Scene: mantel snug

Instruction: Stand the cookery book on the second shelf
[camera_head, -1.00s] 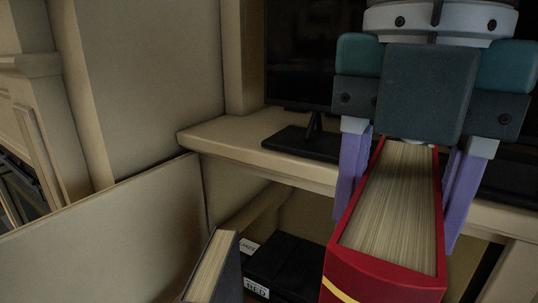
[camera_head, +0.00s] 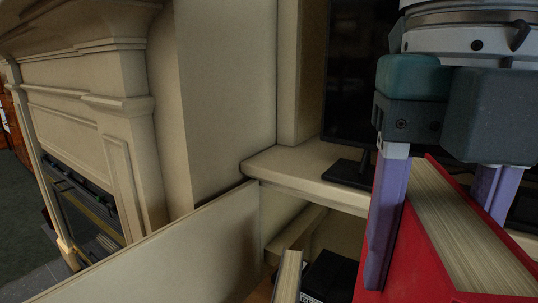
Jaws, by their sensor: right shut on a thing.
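The thick red book (camera_head: 418,268) stands close to me at the lower right, its pale page block facing up. My right gripper (camera_head: 437,228) reaches down from the top right, its purple fingers on either side of the book, shut on it. The lower part of the book is cut off by the picture edge. A cream cabinet has an upper shelf board (camera_head: 290,164) with a compartment below it. I cannot tell which level counts as the second shelf. My left gripper is not in view.
An open cream door panel (camera_head: 185,258) juts toward me at the lower left. Another book (camera_head: 288,277) and a black box (camera_head: 331,275) are in the lower compartment. A dark screen (camera_head: 352,75) stands on the upper board. A fireplace (camera_head: 120,115) is at the left.

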